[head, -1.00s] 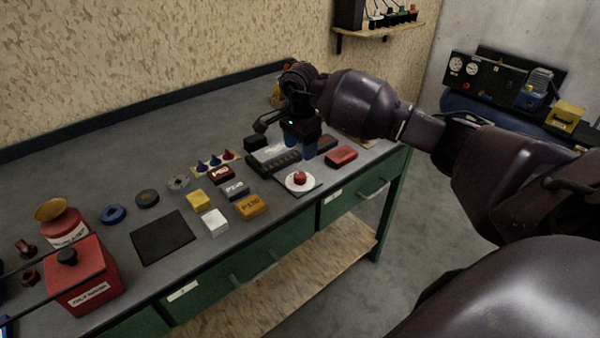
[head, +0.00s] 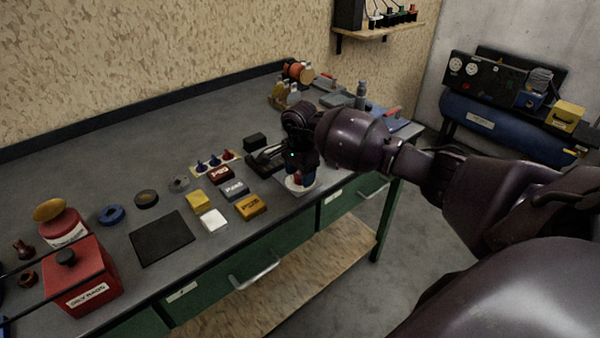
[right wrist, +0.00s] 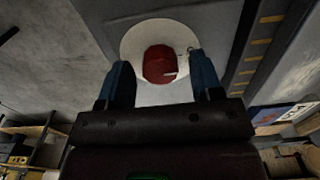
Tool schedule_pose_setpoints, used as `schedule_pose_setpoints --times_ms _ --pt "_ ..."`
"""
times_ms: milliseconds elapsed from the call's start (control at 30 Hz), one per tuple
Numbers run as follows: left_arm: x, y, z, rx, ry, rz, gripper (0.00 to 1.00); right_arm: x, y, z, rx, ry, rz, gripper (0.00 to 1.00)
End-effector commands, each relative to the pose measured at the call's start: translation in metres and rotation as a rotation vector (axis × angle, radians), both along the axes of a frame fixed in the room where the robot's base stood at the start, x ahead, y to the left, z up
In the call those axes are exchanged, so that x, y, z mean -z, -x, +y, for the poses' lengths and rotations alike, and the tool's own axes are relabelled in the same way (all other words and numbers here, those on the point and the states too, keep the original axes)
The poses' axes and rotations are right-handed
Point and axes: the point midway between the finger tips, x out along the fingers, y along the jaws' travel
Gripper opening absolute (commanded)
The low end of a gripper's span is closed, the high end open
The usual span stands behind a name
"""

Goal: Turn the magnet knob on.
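The magnet knob is a red knob (right wrist: 159,62) on a round white base, seen in the right wrist view. In the head view the white base (head: 298,190) shows at the front edge of the bench, and the knob is mostly hidden by my gripper. My right gripper (right wrist: 162,76) is open, with one blue finger to each side of the knob and a gap between fingers and knob. In the head view the right gripper (head: 301,177) is right over the base. I cannot tell whether the fingers reach down around the knob. My left gripper is not in view.
On the grey bench (head: 90,170), yellow (head: 200,201), white (head: 214,219) and orange (head: 251,207) blocks lie left of the knob. A black mat (head: 162,238) and a red box (head: 80,278) are farther left. Vises and spools stand behind my arm.

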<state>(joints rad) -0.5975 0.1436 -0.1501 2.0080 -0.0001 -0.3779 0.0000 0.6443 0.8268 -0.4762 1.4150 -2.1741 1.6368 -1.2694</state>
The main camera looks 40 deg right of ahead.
Motion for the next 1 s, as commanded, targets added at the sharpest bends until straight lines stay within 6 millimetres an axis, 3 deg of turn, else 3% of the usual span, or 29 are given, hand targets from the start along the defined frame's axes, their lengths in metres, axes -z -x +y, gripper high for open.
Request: schedule_pose_setpoints --times_ms 33,300,667,1000 --pt "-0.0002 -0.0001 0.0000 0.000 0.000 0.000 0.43 -0.0001 0.0000 0.0000 0.000 0.000 0.000 0.52" --pt "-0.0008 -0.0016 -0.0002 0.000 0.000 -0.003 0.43 -0.0002 0.0000 0.0000 0.000 0.000 0.000 0.12" --pt "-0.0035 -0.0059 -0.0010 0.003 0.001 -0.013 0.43 -0.0007 0.0001 -0.0005 0.063 0.001 0.001 0.12" --pt "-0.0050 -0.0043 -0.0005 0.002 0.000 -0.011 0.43 -0.0016 -0.0001 -0.0007 0.317 0.001 0.000 0.12"
